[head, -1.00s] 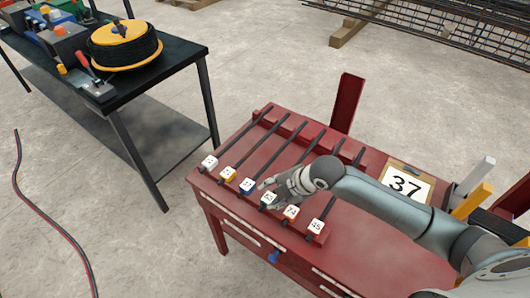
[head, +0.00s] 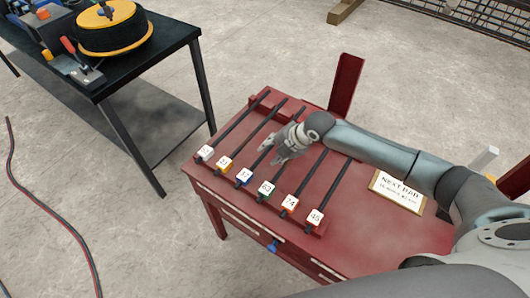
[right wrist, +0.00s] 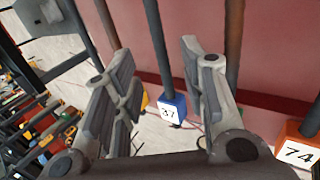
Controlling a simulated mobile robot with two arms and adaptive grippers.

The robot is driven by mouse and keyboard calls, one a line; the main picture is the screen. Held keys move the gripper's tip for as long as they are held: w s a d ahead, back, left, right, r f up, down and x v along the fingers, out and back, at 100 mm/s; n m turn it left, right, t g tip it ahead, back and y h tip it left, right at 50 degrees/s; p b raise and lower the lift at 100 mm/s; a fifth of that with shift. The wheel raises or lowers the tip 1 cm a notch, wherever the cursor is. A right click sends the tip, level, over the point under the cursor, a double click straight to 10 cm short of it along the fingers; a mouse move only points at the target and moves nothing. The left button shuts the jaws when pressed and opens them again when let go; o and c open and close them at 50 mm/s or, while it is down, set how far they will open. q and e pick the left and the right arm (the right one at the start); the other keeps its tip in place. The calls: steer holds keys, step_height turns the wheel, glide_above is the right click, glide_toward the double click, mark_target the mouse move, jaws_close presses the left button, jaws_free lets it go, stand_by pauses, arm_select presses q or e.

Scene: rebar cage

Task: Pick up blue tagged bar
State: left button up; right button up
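The bar with the blue tag reading 37 (head: 243,177) lies third from the left in a row on the red table. Its tag also shows in the right wrist view (right wrist: 171,108), and its dark shaft (right wrist: 157,45) runs up between my fingers. My right gripper (head: 276,157) is over this bar, partway up from the tag, and hides part of the shaft. In the right wrist view my right gripper (right wrist: 152,75) is open, with a finger on each side of the shaft. No finger visibly touches it. My left gripper is out of view.
The neighbouring bars carry a yellow-orange tag (head: 224,163) on the left and a green tag (head: 266,189) on the right. An orange tag reading 74 (head: 289,203) follows. A card (head: 398,190) lies on the red table (head: 350,235). A black table (head: 165,40) stands at left.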

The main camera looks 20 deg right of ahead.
mark_target(263, 155)
steer(key=shift+p+x, duration=0.45)
steer(key=shift+x, duration=2)
steer(key=shift+s, duration=0.15)
steer(key=shift+c, duration=0.4)
jaws_close()
steer(key=shift+r, duration=0.1)
